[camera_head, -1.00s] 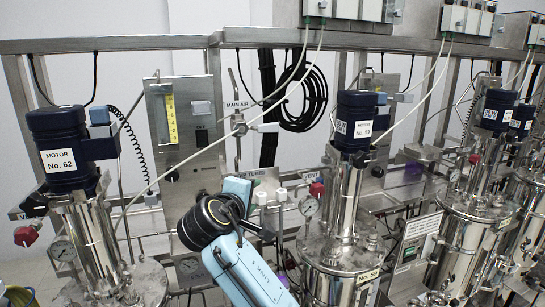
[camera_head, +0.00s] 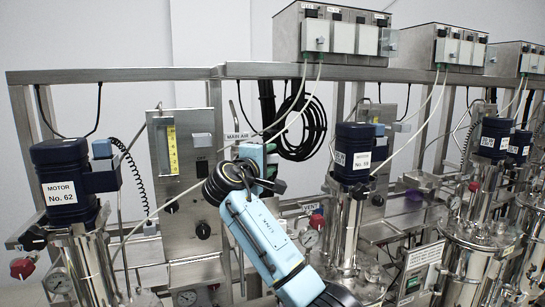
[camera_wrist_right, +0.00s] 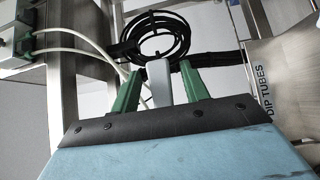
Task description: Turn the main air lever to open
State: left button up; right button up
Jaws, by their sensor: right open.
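The main air lever's grey handle (camera_wrist_right: 158,82) shows in the right wrist view between my right gripper's two green fingers (camera_wrist_right: 160,68). The fingers stand apart on either side of it, and I cannot tell whether either touches it. In the head view my right gripper (camera_head: 268,168) is up at the valve, just below and right of the MAIN AIR label (camera_head: 237,136). The gripper and wrist hide most of the valve and lever there. My left gripper is not in view.
A steel panel with a yellow-scaled flow meter (camera_head: 172,150) stands left of the gripper. A motor marked No. 62 (camera_head: 60,168) is farther left; another motor (camera_head: 354,152) is right. Coiled black hose (camera_head: 302,128) hangs behind. A DIP TUBES plate (camera_wrist_right: 285,85) is close at right.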

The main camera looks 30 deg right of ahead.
jog(key=shift+x, duration=1.15)
grip_shut()
